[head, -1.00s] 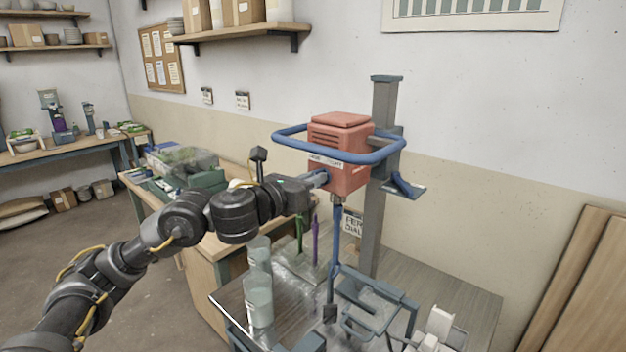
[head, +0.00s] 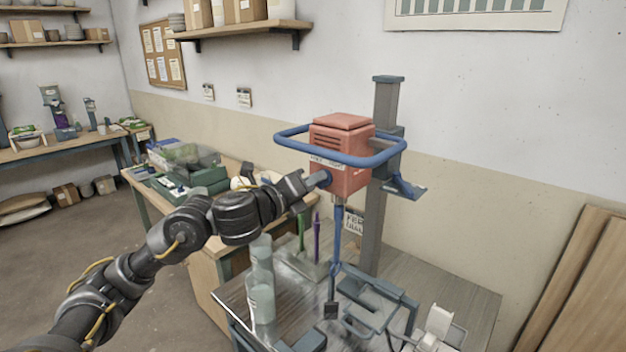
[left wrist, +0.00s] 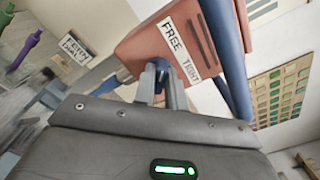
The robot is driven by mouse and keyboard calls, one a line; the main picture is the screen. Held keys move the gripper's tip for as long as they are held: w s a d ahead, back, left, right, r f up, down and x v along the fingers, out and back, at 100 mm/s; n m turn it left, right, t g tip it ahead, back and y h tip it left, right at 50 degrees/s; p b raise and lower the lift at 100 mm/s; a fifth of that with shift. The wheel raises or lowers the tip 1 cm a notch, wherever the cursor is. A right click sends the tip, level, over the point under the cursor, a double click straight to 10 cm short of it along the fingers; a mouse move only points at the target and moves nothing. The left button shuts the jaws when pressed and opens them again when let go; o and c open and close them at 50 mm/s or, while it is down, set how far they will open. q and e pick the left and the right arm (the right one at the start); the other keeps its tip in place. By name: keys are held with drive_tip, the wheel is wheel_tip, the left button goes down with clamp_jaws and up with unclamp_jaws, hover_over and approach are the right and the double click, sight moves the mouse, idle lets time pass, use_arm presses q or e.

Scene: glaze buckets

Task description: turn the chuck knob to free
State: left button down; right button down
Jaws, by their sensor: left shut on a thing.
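The red mixer head (head: 338,150) sits on a grey column, with a blue ring handle around it. Its chuck knob (head: 322,178) is blue and on the side facing my left arm. My left gripper (head: 316,180) is shut on the knob. In the left wrist view both fingers (left wrist: 161,88) close around the blue knob (left wrist: 160,66), just below a white label (left wrist: 186,50) reading FREE and TIGHT. The fingers hide part of the knob, and I cannot tell its exact setting. A blue shaft (head: 336,240) hangs from the mixer. My right gripper is not in view.
A blue frame (head: 375,300) is at the shaft's foot. The grey column (head: 384,110) rises behind the mixer.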

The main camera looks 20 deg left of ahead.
use_arm(q)
drive_tip(key=shift+f, duration=0.1)
idle(0.4)
drive_tip(key=c, duration=1.4)
unclamp_jaws()
drive_tip(key=shift+c, duration=0.2)
drive_tip(key=shift+s, duration=0.1)
drive_tip(key=p+v, duration=0.6)
drive_tip(key=v, duration=0.5)
